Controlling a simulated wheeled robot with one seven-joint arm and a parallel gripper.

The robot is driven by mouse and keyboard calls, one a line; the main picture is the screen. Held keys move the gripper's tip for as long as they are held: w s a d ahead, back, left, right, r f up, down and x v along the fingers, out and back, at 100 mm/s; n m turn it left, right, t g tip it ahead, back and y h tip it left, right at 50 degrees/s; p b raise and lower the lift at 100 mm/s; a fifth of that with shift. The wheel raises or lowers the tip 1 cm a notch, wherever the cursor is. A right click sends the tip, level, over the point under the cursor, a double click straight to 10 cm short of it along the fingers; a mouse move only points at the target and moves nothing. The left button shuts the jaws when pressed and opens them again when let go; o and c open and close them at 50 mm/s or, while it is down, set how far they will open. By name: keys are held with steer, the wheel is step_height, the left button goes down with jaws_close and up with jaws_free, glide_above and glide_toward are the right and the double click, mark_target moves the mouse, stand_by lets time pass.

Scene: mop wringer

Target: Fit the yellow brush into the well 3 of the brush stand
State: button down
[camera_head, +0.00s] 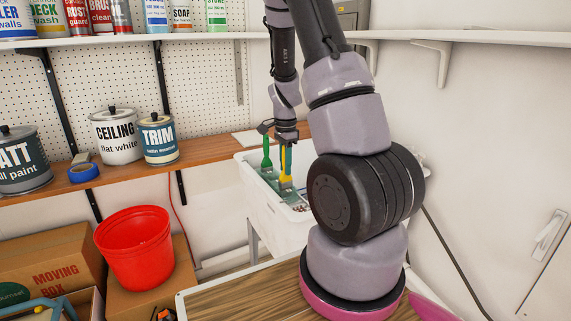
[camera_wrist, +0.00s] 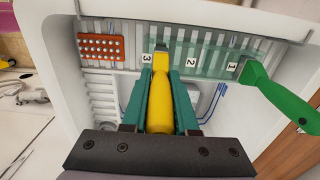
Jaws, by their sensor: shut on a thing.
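My gripper (camera_wrist: 161,92) is shut on the yellow brush (camera_wrist: 159,105), its teal fingers on either side of the handle. In the head view, the yellow brush (camera_head: 286,180) hangs below my gripper (camera_head: 286,152), over the sink. The teal brush stand (camera_wrist: 215,58) lies across the sink, with labels 3, 2 and 1 from left to right in the wrist view. The far end of the yellow brush is close by label 3 (camera_wrist: 147,58). I cannot tell whether it is inside that well. A green brush (camera_wrist: 280,98) is at label 1 (camera_wrist: 231,67).
The white sink (camera_wrist: 62,75) surrounds the stand. An orange tray with white dots (camera_wrist: 101,47) lies left of the stand. Paint cans (camera_head: 117,137) stand on the wooden shelf. A red bucket (camera_head: 135,245) sits on a box at lower left.

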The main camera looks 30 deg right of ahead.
steer(key=shift+f, duration=0.55)
steer(key=c, duration=0.6)
jaws_free()
step_height(320, 180, up, 11)
steer(key=shift+f, duration=0.1)
steer(key=s+a+r+n+t+y, duration=0.1)
steer(key=s+a+r+n+t, duration=0.2)
steer(key=s+a+r+n, duration=0.3)
steer(key=s+a+r+n+t+y, duration=0.1)
steer(key=s+a+r+n+t, duration=0.3)
steer(key=s+r, duration=0.9)
steer(key=a+r+n, duration=0.2)
steer(key=a+n, duration=0.1)
steer(key=shift+s+a, duration=0.15)
steer(key=shift+s, duration=0.15)
